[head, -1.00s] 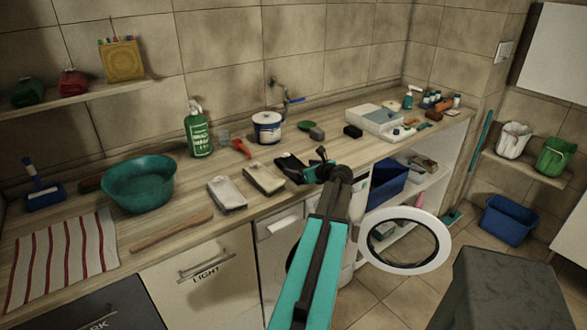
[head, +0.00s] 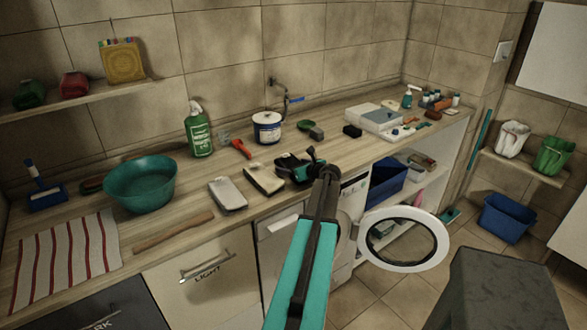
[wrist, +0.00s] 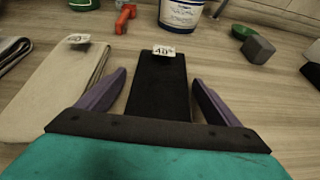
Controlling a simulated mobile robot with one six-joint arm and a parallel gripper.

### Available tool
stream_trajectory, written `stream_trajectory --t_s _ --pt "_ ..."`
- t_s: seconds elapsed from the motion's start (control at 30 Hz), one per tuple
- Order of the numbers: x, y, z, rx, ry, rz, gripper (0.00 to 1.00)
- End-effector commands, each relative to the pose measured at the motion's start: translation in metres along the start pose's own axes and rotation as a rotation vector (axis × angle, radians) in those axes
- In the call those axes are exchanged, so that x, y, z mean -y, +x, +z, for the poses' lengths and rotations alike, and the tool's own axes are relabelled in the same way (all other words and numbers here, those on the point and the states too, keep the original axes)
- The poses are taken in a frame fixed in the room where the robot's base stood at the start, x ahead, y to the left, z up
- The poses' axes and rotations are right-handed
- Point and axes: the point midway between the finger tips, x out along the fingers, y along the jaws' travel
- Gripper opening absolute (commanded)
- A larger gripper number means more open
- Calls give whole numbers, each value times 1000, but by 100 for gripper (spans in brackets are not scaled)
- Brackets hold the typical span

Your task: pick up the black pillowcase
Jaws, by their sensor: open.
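The black pillowcase (wrist: 157,88) is a folded dark cloth with a small white "40" tag at its far end. It lies flat on the wooden counter. In the wrist view my gripper (wrist: 159,78) is open, with one purple-grey finger on each side of the cloth and gaps between. Whether the fingertips touch the counter, I cannot tell. In the head view my gripper (head: 300,168) is over the cloth and hides most of it.
A beige folded cloth (wrist: 60,88) with a tag lies close left of my gripper. A white-blue tub (wrist: 183,12), a red tool (wrist: 124,17) and a grey block (wrist: 258,48) stand behind. The open washer door (head: 358,240) juts out below the counter.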

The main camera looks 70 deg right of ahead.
Motion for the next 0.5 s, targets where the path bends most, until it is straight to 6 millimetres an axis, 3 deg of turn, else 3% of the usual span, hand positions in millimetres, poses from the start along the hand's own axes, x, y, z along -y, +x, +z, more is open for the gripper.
stream_trajectory --t_s 0.27,0.5 --pt "0 0 0 0 0 1 84" --pt "-1 0 0 0 0 1 44"
